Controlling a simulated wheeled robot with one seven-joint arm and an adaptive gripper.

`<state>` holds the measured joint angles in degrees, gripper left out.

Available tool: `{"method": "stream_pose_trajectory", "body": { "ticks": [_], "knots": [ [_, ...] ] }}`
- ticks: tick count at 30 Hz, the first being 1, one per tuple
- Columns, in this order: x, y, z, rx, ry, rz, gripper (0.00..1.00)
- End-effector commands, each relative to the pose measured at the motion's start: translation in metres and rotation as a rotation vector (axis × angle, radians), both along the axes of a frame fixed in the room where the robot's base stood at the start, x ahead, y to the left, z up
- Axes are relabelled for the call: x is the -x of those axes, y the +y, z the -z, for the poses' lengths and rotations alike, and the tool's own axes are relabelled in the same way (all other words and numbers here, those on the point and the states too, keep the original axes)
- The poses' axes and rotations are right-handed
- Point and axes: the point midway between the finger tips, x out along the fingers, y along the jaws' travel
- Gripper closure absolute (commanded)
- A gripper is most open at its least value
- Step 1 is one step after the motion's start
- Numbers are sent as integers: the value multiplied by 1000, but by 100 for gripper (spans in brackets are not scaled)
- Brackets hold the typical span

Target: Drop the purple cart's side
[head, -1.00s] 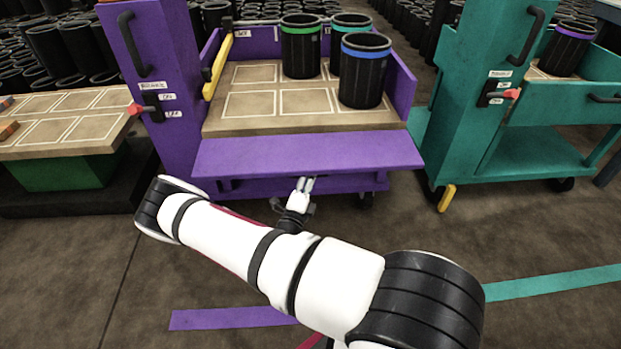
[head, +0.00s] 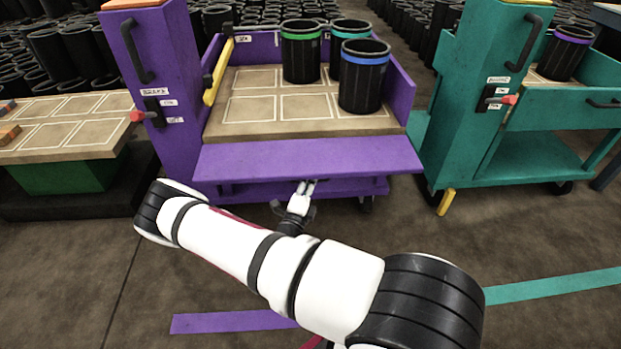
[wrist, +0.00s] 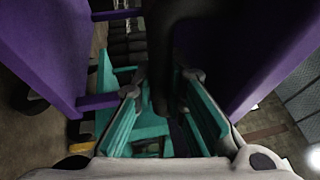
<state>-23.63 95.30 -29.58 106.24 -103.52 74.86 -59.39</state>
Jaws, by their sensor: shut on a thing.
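The purple cart (head: 175,85) stands ahead in the head view with its front side panel (head: 300,160) folded outward and down, sloping below the deck edge. My gripper (head: 306,187) is at the lower edge of this panel, partly under it. In the wrist view my gripper (wrist: 163,110) is shut on a dark bar-like part (wrist: 175,50), apparently the side's handle; its exact hold is hard to make out in shadow. The cart's post carries a red-tipped lever (head: 138,116) with small labels beside it.
Three black sleeves with green (head: 301,55), teal (head: 350,28) and blue (head: 364,80) bands stand on the wooden deck (head: 240,120). A teal cart (head: 470,90) stands close on the right, a wooden-topped table (head: 70,140) on the left. The floor in front is clear.

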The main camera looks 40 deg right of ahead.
Motion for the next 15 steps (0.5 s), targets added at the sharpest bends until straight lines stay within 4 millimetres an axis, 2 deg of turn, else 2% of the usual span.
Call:
{"method": "stream_pose_trajectory", "body": {
  "ticks": [1, 9, 15],
  "knots": [
    [0, 2, -7, -7, 10, -3, 100],
    [4, 4, -22, -29, 44, -3, 100],
    [4, 4, -23, -29, 41, -3, 100]
  ]
}}
